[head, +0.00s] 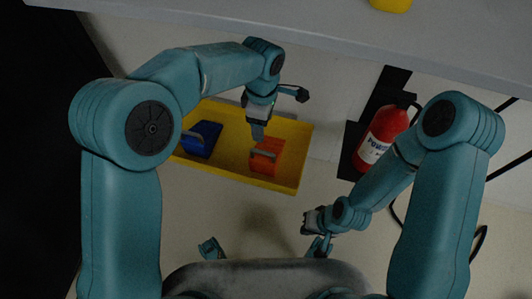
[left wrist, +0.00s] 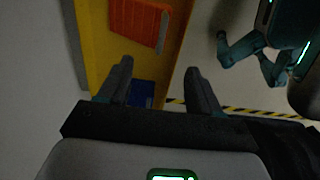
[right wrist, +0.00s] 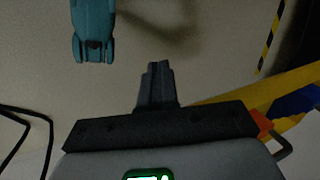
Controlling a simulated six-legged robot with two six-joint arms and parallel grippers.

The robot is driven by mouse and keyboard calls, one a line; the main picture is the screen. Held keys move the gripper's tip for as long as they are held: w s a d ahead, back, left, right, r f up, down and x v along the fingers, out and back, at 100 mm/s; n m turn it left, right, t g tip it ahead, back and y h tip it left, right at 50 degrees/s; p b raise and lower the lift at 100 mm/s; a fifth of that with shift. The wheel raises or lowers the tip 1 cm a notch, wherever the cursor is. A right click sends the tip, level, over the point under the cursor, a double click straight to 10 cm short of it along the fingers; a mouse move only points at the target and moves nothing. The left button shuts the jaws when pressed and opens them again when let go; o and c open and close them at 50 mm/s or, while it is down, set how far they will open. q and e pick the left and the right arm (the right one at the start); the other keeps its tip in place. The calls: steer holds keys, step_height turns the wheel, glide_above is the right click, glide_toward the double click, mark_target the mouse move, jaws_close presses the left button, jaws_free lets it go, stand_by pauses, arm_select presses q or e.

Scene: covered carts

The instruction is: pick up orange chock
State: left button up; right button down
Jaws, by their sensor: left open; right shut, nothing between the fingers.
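The orange chock (head: 266,158) lies in the right part of a yellow tray (head: 230,177) in the head view, with a grey handle on it. It also shows at the top of the left wrist view (left wrist: 138,22), beyond the fingertips. My left gripper (head: 258,132) is open and empty above the tray, close to the chock; in the left wrist view its fingers (left wrist: 158,75) stand apart with nothing between them. My right gripper (head: 310,218) is shut and empty, outside the tray at the lower right. In the right wrist view its fingers (right wrist: 156,68) are together.
A blue chock (head: 203,138) with a grey handle lies in the tray's left part. A red fire extinguisher (head: 382,137) stands right of the tray. A grey shelf edge (head: 330,35) crosses the top. Yellow-black floor tape (left wrist: 240,111) shows in the left wrist view.

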mark_target(263, 153)
arm_select(q)
step_height(263, 153, down, 11)
steer(key=b, duration=0.4)
steer(key=shift+s, duration=0.15)
step_height(263, 153, down, 5)
steer(key=shift+f+b, duration=0.2)
steer(key=shift+b, duration=0.9)
steer(key=shift+r, duration=0.1)
arm_select(e)
step_height(263, 153, down, 6)
steer(key=w+d+t, duration=0.1)
steer(key=w, duration=0.1)
steer(key=shift+w, duration=0.25)
arm_select(q)
steer(key=shift+c, duration=0.3)
arm_select(e)
steer(key=shift+d+f, duration=0.1)
arm_select(q)
jaws_close()
steer(key=shift+r, duration=0.1)
